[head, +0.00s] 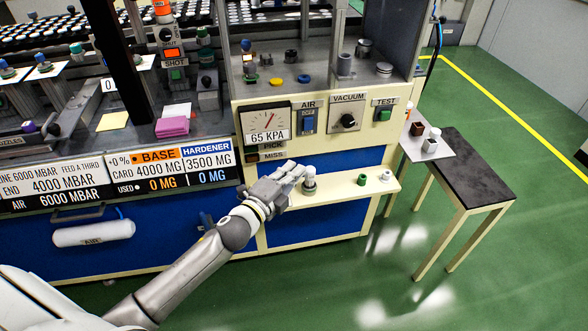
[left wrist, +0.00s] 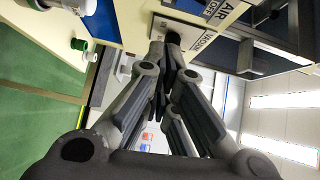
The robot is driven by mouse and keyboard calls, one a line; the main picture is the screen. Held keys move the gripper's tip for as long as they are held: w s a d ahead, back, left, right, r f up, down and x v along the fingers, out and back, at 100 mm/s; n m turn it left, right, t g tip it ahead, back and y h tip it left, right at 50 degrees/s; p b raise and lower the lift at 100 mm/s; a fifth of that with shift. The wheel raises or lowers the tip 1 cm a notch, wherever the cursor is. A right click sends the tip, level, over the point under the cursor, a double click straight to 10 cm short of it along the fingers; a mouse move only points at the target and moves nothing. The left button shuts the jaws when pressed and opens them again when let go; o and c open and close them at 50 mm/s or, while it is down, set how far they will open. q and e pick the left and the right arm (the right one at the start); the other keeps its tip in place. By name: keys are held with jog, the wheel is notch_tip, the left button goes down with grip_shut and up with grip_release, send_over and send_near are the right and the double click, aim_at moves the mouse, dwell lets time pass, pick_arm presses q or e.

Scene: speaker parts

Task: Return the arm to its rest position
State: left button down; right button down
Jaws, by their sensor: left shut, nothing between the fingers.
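My left arm reaches in from the lower left of the head view. Its gripper (head: 302,170) is shut and empty, in front of the cream and blue machine front, just above the left end of the narrow cream ledge (head: 340,192). In the left wrist view the gripper's fingers (left wrist: 168,50) come together, and the tips overlap the panel with the vacuum knob behind them. A small grey and white piece (head: 310,183) stands on the ledge close by the fingertips. I cannot tell whether they touch it. My right gripper is in neither view.
A green piece (head: 362,179) and a white piece (head: 387,176) stand further right on the ledge. Above is the panel with a gauge (head: 266,122), an air switch (head: 307,122) and a vacuum knob (head: 348,121). A dark-topped table (head: 465,170) stands right. Green floor lies open in front.

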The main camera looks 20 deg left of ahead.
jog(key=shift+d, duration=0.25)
pick_arm(q)
jog(key=s+a+f+n+g+y+p, duration=0.1)
jog(key=s+a+f+n+g, duration=0.3)
jog(key=f, duration=0.7)
jog(key=s+d+f+n+g+y, duration=0.1)
jog(key=s+f+n, duration=0.1)
jog(key=s+f, duration=0.65)
jog(key=s+a+f+n+g+y+p, duration=0.1)
jog(key=s+a+f+n+g, duration=0.2)
jog(key=f, duration=1)
jog(key=s+d+f+n+g, duration=0.1)
jog(key=s+f, duration=0.4)
jog(key=s, duration=0.6)
jog(key=s+d+f+n+g, duration=0.2)
jog(key=s+f+n+g, duration=0.2)
jog(key=s, duration=0.8)
jog(key=s+d+f+n+g, duration=0.2)
jog(key=s+f+n+g, duration=0.1)
jog(key=s+f, duration=0.5)
jog(key=s+p, duration=0.1)
jog(key=s, duration=0.2)
jog(key=shift+s+f, duration=0.25)
jog(key=shift+s, duration=0.15)
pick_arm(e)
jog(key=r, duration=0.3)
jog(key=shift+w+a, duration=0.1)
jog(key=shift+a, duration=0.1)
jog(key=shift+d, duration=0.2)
